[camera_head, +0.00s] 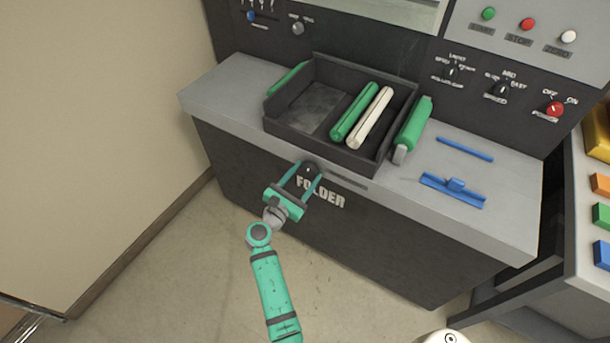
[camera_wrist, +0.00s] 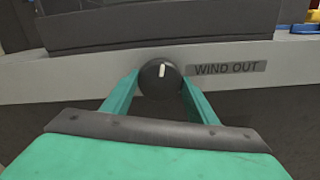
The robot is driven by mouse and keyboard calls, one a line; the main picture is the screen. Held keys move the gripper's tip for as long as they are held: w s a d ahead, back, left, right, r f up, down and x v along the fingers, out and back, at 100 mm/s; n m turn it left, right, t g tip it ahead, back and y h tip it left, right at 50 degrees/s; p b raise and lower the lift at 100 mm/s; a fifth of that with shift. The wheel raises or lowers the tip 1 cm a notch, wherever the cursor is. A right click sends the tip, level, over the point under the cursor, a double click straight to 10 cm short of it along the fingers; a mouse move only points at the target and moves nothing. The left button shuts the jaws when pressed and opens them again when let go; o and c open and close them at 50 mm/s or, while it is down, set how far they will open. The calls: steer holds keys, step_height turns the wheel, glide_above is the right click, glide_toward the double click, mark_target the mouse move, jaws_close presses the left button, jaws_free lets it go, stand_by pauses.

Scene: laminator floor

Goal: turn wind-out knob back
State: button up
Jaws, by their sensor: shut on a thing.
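The wind-out knob (camera_wrist: 160,79) is round and black with a white pointer line, on the front edge of the grey counter. Its pointer stands nearly straight up in the wrist view. The label "WIND OUT" (camera_wrist: 226,68) is just right of it. In the head view the knob (camera_head: 309,170) shows small between my fingertips, above the word "FOLDER" (camera_head: 320,191). My gripper (camera_head: 306,175) has its two green fingers on either side of the knob and is shut on it.
A dark tray (camera_head: 300,100) on the counter holds a green and a white roll. A green roller (camera_head: 413,124) and blue pieces (camera_head: 453,187) lie to its right. A control panel (camera_head: 500,85) with knobs rises behind. Floor in front is clear.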

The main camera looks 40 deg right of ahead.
steer(key=shift+f+n, duration=0.1)
steer(key=shift+n, duration=1.1)
steer(key=o, duration=1)
steer(key=shift+o, duration=0.2)
steer(key=v, duration=1.1)
